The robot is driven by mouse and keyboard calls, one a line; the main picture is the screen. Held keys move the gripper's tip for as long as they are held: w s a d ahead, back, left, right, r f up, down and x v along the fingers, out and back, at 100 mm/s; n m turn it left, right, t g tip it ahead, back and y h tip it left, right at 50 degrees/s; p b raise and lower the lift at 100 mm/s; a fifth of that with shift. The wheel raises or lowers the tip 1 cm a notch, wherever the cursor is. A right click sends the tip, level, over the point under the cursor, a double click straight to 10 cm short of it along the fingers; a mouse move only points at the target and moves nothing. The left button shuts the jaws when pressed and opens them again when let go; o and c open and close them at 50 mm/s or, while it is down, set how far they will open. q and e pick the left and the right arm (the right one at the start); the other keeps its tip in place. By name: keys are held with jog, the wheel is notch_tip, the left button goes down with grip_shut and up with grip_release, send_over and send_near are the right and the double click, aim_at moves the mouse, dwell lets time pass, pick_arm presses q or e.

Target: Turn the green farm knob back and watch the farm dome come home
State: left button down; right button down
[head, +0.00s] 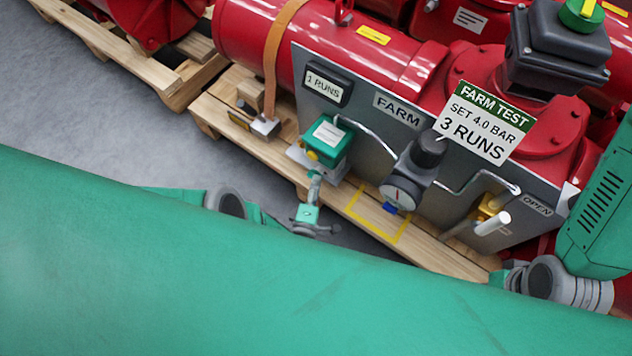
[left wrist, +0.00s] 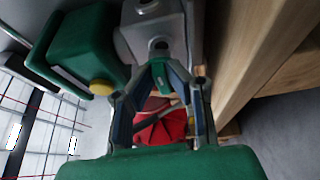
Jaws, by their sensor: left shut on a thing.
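A small green knob (left wrist: 160,73) sits on a grey block in the left wrist view. My left gripper (head: 316,178) comes up from below, and its fingertips (left wrist: 158,78) are closed around this knob. In the head view the fingers mostly hide it. A green box (head: 326,138) with a white label and a yellow button stands just above the gripper; it also shows in the left wrist view (left wrist: 75,50). The green dome (head: 582,13) with a yellow stripe sits on the dark actuator at the upper right. My right gripper is not in view; only its arm shows.
A grey panel (head: 350,135) carries a FARM plate, a gauge (head: 399,195) with a dark knob, pipes and a lever marked OPEN (head: 492,222). The FARM TEST sign (head: 484,122) reads SET 4.0 BAR, 3 RUNS. A counter (head: 323,85) reads 1 RUNS. Wooden pallets lie beneath red tanks.

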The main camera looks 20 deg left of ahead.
aim_at(319, 161)
pick_arm(q)
jog(key=shift+s+d+f, duration=0.2)
jog(key=c, duration=1.6)
grip_release()
jog(key=shift+w, duration=0.1)
jog(key=shift+a+r, duration=0.1)
jog(key=shift+w+r, duration=0.1)
jog(key=shift+r, duration=0.65)
jog(key=o, duration=0.5)
notch_tip(319, 161, up, 4)
jog(key=shift+w+r, duration=0.1)
notch_tip(319, 161, up, 2)
jog(key=shift+r, duration=0.25)
jog(key=c, duration=0.5)
jog(key=shift+r, duration=0.8)
